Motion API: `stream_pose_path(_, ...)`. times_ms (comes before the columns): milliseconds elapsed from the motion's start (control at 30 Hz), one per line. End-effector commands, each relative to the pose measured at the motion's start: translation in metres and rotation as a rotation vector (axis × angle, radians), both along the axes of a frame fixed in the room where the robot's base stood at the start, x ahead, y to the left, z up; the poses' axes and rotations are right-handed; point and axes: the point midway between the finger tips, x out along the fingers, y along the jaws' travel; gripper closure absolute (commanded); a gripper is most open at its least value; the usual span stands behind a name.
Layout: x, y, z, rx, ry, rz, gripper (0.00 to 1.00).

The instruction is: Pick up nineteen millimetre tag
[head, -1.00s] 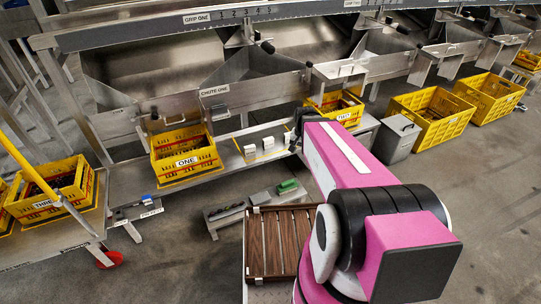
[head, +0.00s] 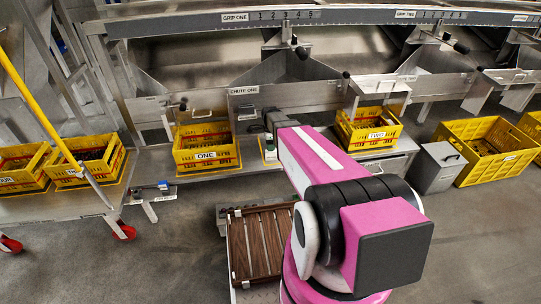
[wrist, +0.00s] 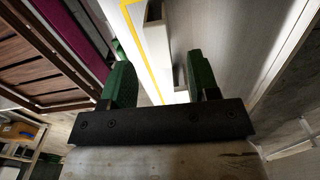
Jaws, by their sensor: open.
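My gripper (wrist: 160,76) is open in the wrist view, with its two green fingers apart and nothing visibly held. A white open-topped holder (wrist: 156,40) with a dark inside lies beyond and partly between the fingers, on a pale surface with a yellow line. I cannot make out a nineteen millimetre tag in either view. In the head view my arm hides most of the gripper and much of the bench behind it. Only a small white and green patch shows beside the arm, right of crate ONE (head: 206,156).
Crate TWO (head: 369,143) stands right of my arm, with a grey lidded bin (head: 438,168) farther right. Chute one (head: 285,97) rises behind the bench. A brown slatted deck (head: 258,246) is below. Crates and a yellow pole (head: 45,110) are at left.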

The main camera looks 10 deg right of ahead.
Motion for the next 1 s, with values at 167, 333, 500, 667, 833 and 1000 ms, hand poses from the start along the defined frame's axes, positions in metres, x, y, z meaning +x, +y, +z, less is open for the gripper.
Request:
stream_pose_path(167,0.001,0.0,-0.026,0.0,0.001,0.001,0.45)
stream_pose_path(333,0.0,0.0,-0.035,0.0,0.0,0.002,0.45)
stream_pose_path(500,0.0,-0.001,-0.056,0.0,0.001,0.002,0.45)
stream_pose_path(667,-0.001,-0.001,-0.077,0.0,0.001,0.002,0.45)
stream_pose_path(833,-0.001,-0.001,-0.082,0.0,-0.001,0.002,0.45)
stream_pose_path(1000,-0.001,-0.001,-0.081,0.0,-0.001,0.002,0.64)
